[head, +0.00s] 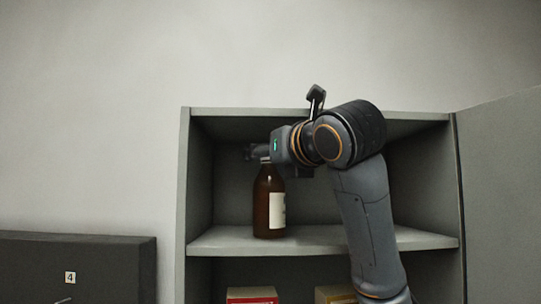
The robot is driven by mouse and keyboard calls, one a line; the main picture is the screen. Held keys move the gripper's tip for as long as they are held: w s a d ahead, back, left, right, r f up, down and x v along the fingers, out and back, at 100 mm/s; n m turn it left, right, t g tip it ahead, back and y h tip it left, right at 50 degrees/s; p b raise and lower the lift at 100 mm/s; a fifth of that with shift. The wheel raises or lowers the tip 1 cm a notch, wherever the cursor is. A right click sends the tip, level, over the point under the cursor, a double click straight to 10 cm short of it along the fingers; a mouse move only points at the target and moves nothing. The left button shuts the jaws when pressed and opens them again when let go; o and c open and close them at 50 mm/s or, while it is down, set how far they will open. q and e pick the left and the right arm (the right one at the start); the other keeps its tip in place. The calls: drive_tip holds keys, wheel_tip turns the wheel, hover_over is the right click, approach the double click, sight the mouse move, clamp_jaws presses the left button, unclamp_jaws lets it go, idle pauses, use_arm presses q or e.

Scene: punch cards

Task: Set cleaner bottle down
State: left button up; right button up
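The cleaner bottle (262,208) is brown with a pale label on its right side. It is upright inside the open grey cabinet, its base at the surface of the upper shelf (330,238); I cannot tell whether it bears fully on it. My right gripper (257,152) reaches in from the right, level with the bottle's top, its fingers around the top of the neck and hiding the cap. The fingers look shut on it, though they are small and dark here. My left gripper is not in view.
The cabinet door (505,190) stands open at the right. On the lower level are a red and white box (252,296) and a yellowish box (334,294). A dark unit marked 4 (110,262) stands at the left. The upper shelf is otherwise clear.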

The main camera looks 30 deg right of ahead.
drive_tip(key=s+a+b, duration=0.2)
drive_tip(key=s+b, duration=0.4)
drive_tip(key=s, duration=0.6)
drive_tip(key=shift+d, duration=0.1)
